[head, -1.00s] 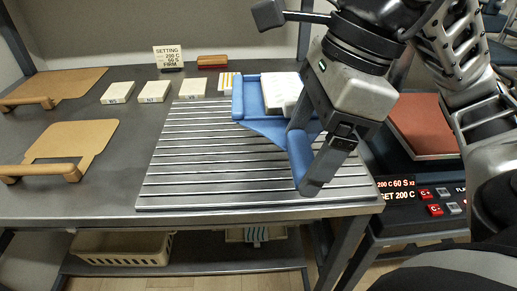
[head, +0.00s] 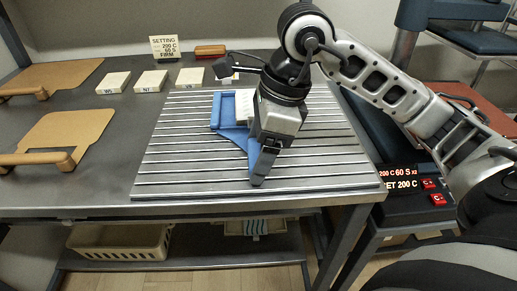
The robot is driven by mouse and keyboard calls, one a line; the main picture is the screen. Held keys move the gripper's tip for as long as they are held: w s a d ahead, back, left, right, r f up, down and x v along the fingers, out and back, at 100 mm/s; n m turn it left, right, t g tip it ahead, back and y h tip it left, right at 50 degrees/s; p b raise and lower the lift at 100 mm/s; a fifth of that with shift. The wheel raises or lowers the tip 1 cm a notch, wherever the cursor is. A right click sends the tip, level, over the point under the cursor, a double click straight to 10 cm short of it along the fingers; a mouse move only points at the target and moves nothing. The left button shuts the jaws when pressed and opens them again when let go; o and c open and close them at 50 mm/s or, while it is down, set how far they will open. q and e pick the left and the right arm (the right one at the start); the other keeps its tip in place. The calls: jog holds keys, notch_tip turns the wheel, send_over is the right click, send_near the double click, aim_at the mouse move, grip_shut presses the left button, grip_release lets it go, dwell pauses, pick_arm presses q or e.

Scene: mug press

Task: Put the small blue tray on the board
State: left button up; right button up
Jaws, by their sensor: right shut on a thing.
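The small blue tray (head: 229,127) is over the ribbed grey board (head: 178,160), with white pieces (head: 244,106) in it. My right gripper (head: 258,172) is shut on the tray's near right side and partly hides it. I cannot tell whether the tray touches the ribs or is just above them. My left gripper is not in view.
Two tan boards with wooden handles (head: 62,134) lie at the left. Several pale labelled blocks (head: 151,81) and a setting sign (head: 164,46) stand behind the ribbed board. A press (head: 405,192) with a red display is at the right. A basket (head: 120,243) is on the shelf below.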

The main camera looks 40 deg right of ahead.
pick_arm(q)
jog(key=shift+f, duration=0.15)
pick_arm(e)
jog(key=shift+f, duration=0.15)
jog(key=o, duration=1.1)
jog(key=shift+o, duration=0.2)
jog(key=shift+r, duration=0.3)
pick_arm(q)
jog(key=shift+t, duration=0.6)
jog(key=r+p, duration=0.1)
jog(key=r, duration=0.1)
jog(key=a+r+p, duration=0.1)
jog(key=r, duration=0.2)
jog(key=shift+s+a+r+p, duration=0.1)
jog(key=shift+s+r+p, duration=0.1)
jog(key=shift+p, duration=0.1)
pick_arm(e)
jog(key=v, duration=1.1)
jog(key=shift+r, duration=0.35)
jog(key=shift+d+r, duration=0.1)
